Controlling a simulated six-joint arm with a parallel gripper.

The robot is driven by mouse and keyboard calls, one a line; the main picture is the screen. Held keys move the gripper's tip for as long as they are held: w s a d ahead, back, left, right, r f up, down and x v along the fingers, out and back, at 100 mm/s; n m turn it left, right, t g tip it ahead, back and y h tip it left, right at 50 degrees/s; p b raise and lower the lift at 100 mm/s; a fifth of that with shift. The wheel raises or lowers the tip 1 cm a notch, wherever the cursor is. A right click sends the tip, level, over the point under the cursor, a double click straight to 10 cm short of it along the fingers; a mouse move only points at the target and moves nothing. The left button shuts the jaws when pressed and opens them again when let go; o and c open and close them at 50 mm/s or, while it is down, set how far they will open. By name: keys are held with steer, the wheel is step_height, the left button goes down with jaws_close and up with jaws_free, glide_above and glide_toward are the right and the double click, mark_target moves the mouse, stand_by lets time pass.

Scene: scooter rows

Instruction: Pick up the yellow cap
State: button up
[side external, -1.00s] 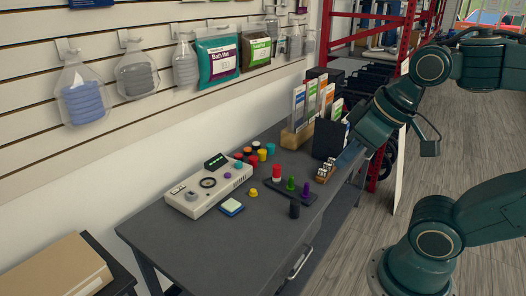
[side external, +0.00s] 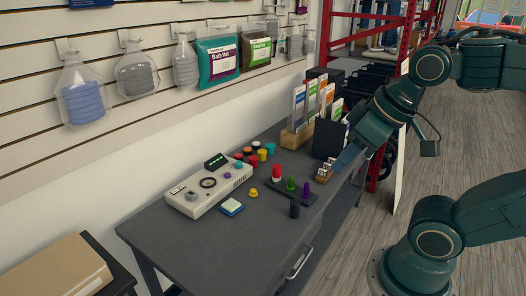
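A small yellow cap (side external: 253,193) sits on the dark grey table (side external: 200,262), just right of the beige device (side external: 210,190). Another yellow piece (side external: 262,155) stands in a cluster of coloured caps behind it. My gripper (side external: 345,162) is at the right rear part of the table, well to the right of the small yellow cap and apart from it. Its fingertips are small and dark here, so I cannot tell whether they are open or shut.
A dark strip (side external: 308,199) holds red-white, green and purple pieces. A black cylinder (side external: 294,210) and a blue-edged pad (side external: 231,207) stand nearby. The table's front is clear.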

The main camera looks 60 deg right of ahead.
steer(key=o, duration=0.4)
steer(key=w+d+f+g, duration=0.1)
steer(key=w+d, duration=0.2)
steer(key=w, duration=0.5)
steer(key=w+d+f+n, duration=0.1)
steer(key=w+d+f, duration=0.15)
steer(key=w, duration=0.55)
steer(key=w+d+g, duration=0.1)
steer(key=w+d, duration=0.3)
steer(key=w, duration=0.4)
steer(key=w+d+f, duration=0.3)
steer(key=d+f, duration=0.1)
steer(key=f, duration=0.3)
steer(key=w+d+f, duration=0.4)
steer(key=d+f, duration=0.1)
steer(key=f, duration=0.2)
steer(key=w+d+f+n, duration=0.1)
steer(key=w+d+f, duration=0.2)
steer(key=d+f, duration=0.2)
step_height(320, 180, down, 3)
steer(key=shift+w+y, duration=0.3)
steer(key=shift+w, duration=0.1)
